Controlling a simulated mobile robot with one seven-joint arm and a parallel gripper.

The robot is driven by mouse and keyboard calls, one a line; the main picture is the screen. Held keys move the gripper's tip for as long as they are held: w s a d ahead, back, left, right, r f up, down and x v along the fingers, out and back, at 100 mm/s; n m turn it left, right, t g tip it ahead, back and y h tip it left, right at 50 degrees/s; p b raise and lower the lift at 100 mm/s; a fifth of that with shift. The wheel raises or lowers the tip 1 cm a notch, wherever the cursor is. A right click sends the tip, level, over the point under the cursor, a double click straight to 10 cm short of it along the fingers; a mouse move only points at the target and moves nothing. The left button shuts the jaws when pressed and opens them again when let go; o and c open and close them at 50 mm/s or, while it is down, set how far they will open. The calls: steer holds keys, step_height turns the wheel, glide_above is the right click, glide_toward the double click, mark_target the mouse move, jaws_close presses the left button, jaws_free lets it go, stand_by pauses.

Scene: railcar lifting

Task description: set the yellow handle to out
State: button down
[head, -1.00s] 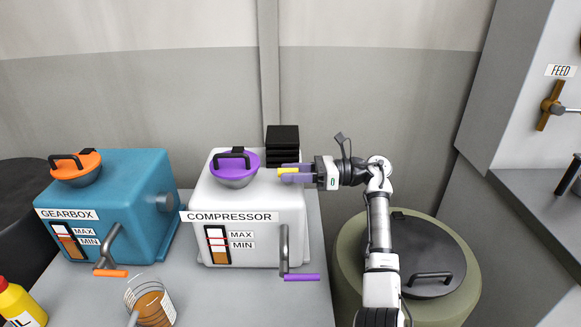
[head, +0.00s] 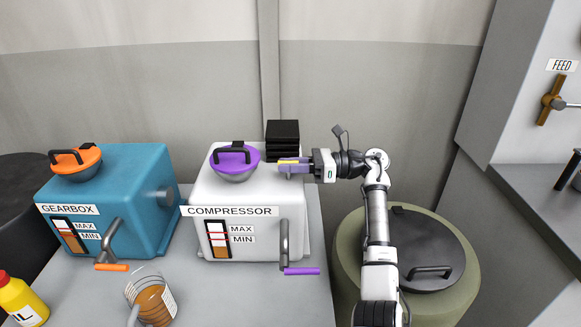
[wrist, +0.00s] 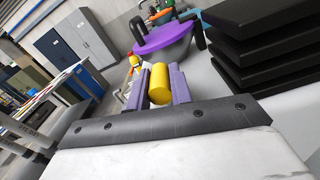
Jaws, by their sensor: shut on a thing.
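The yellow handle (wrist: 159,84) is a short rounded cylinder between the two purple fingers of my gripper (wrist: 160,86) in the wrist view. In the head view my gripper (head: 293,166) reaches left over the right rear of the white compressor box (head: 268,190). A thin strip of the yellow handle (head: 289,161) shows there along the fingers. My gripper is shut on the handle. The handle's mount and any out marking are hidden or too small to tell.
The purple lid (head: 234,157) with a black grip lies close to the left of my fingers. Black stacked slabs (head: 282,138) stand just behind. A purple-ended crank (head: 300,271) is on the compressor's front. A green drum (head: 346,265) stands below my arm.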

step_height(320, 180, up, 9)
steer(key=shift+r+b, duration=0.1)
steer(key=shift+b, duration=0.45)
steer(key=c, duration=1.3)
jaws_free()
steer(key=shift+o, duration=0.2)
steer(key=shift+d, duration=0.1)
steer(key=shift+d, duration=0.3)
steer(key=d+b, duration=0.3)
steer(key=d, duration=1)
